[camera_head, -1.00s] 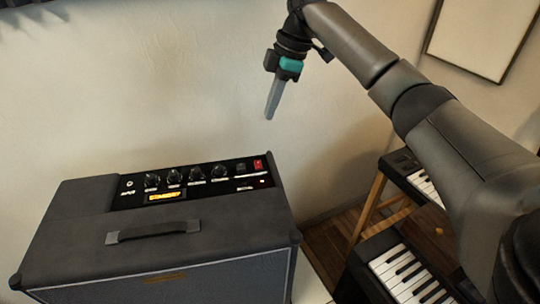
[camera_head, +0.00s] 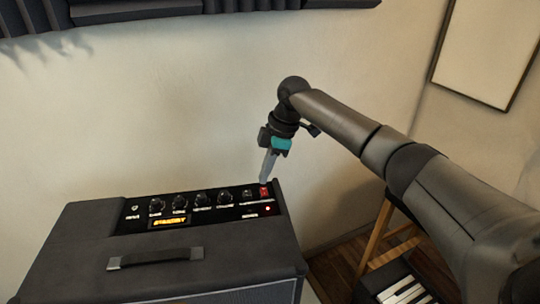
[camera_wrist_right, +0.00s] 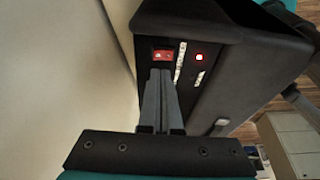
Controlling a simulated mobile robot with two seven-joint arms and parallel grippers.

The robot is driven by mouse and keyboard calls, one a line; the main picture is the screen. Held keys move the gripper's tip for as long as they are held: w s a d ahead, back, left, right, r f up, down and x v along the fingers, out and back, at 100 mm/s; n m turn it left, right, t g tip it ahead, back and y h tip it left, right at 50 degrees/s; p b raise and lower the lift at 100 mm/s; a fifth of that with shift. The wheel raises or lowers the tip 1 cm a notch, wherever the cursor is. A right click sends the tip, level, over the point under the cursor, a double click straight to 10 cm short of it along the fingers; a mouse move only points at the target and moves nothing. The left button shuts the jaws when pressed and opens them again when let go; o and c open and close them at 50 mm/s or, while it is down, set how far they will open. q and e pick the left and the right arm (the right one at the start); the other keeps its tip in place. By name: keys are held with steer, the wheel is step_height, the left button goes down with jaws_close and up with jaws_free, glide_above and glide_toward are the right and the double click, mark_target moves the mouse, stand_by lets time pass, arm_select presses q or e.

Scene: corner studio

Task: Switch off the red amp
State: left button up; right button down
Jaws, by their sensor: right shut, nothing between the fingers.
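A dark grey amp (camera_head: 75,250) stands at the lower left in the head view, with a black control panel on top. No red-bodied amp shows. A red rocker switch (camera_head: 264,191) sits at the panel's right end; it also shows in the right wrist view (camera_wrist_right: 162,56). A small red lamp (camera_wrist_right: 199,57) beside it is lit. An orange display (camera_head: 168,223) glows. My right gripper (camera_head: 264,181) is shut and empty, pointing down with its fingertips at the switch's near edge in the wrist view; I cannot tell whether they touch. My left gripper is not in view.
Several black knobs (camera_head: 202,200) line the panel left of the switch. A dark handle (camera_head: 155,258) lies on the amp's top. The wall (camera_head: 120,120) is close behind. A keyboard (camera_head: 400,284) on a wooden stand is at the right, under my right arm.

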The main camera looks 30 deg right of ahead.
mark_target(264, 191)
steer(key=shift+w+d+f, duration=0.1)
steer(key=shift+w+f, duration=0.05)
steer(key=shift+f, duration=1.2)
